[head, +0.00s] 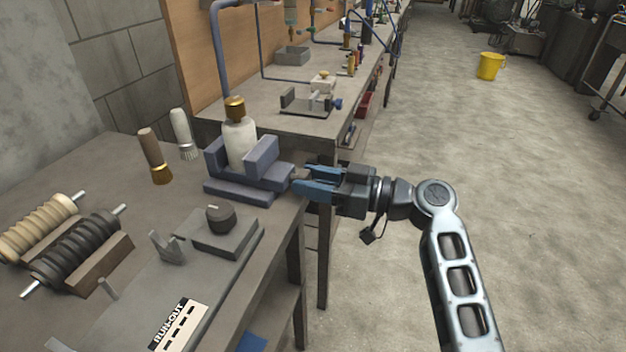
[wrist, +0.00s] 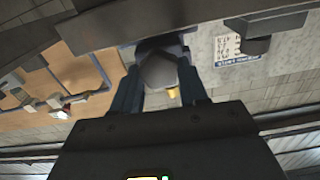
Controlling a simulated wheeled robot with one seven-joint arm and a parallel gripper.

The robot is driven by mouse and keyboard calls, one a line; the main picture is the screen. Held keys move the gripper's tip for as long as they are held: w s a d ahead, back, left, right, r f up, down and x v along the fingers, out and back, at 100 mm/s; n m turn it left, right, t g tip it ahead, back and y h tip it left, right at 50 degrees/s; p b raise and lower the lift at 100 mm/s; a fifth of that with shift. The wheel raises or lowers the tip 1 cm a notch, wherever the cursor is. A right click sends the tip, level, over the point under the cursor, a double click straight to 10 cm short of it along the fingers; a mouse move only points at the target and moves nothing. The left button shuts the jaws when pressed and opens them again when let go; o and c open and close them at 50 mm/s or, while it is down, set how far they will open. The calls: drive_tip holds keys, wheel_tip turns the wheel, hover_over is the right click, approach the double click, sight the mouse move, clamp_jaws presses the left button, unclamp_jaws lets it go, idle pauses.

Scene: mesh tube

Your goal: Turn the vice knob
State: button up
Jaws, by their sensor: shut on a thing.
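The vice (head: 240,185) is blue-grey and stands near the right edge of the near bench. Its jaws are around a white bottle-like part (head: 239,140) with a brass top. My gripper (head: 300,182) comes from the right, with its blue fingers at the right side of the vice. In the wrist view a grey faceted knob (wrist: 160,72) sits between my two dark fingers, and my gripper is shut on it. In the head view the knob is mostly hidden by the fingers.
A grey block with a dark round knob (head: 220,218) lies in front. Ribbed rollers (head: 72,252) lie at left. Open floor (head: 430,130) lies to the right of the bench.

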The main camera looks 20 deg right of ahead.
drive_tip(key=shift+m+b, duration=0.5)
drive_tip(key=shift+m, duration=1.4)
drive_tip(key=shift+d, duration=0.1)
drive_tip(key=o, duration=1.1)
drive_tip(key=shift+c, duration=0.2)
drive_tip(key=b+v, duration=0.1)
drive_tip(key=v, duration=0.6)
drive_tip(key=shift+s+d, duration=0.25)
drive_tip(key=shift+d, duration=0.05)
